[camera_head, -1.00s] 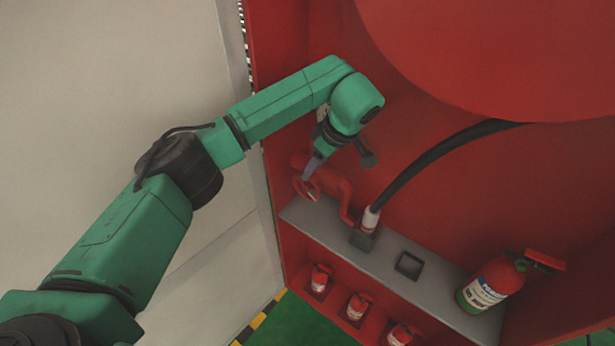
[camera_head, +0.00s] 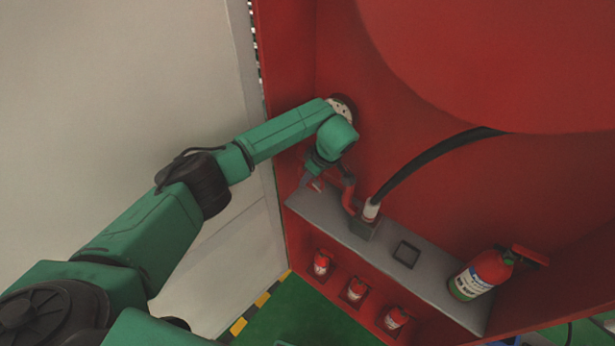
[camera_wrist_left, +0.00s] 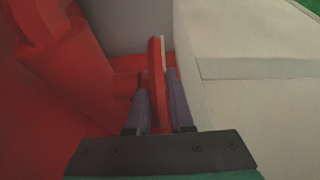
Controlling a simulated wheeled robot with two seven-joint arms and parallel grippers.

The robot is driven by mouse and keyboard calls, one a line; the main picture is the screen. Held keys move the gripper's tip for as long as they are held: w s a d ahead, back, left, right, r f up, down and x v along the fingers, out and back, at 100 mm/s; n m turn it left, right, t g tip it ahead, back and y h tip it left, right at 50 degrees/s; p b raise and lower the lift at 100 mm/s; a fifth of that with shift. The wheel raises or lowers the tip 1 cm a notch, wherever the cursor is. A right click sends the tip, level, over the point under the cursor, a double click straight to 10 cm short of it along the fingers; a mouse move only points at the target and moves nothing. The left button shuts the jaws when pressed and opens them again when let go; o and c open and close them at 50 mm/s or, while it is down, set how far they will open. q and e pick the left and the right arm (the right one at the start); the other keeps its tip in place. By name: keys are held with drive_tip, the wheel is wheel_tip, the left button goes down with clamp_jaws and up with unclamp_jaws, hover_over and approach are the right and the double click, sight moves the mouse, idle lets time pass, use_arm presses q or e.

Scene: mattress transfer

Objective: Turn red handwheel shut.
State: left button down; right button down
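The red handwheel (camera_head: 316,184) sits on a red pipe at the left of the red cabinet, above the grey shelf. My left gripper (camera_head: 312,178) is at the handwheel, and in the head view the wrist partly hides both. In the left wrist view, part of the handwheel's red rim (camera_wrist_left: 156,68) stands between the two grey-purple fingers of my left gripper (camera_wrist_left: 157,90), one on each side. The fingers are close to the rim; whether they press on it I cannot tell. My right gripper is not in view.
A black hose with a white collar (camera_head: 370,210) rises right of the pipe. A fire extinguisher (camera_head: 480,277) stands at the shelf's right end. Several small extinguishers (camera_head: 355,290) are below the grey shelf (camera_head: 425,270). A pale wall (camera_head: 130,90) lies close on the left.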

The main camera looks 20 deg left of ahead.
use_arm(q)
drive_tip(key=f+h+b, duration=0.1)
drive_tip(key=b, duration=0.2)
drive_tip(key=shift+a+g, duration=0.1)
drive_tip(key=shift+g, duration=0.2)
drive_tip(key=shift+h+b, duration=0.35)
drive_tip(key=shift+h, duration=0.25)
drive_tip(key=shift+r, duration=0.35)
drive_tip(key=c, duration=0.8)
unclamp_jaws()
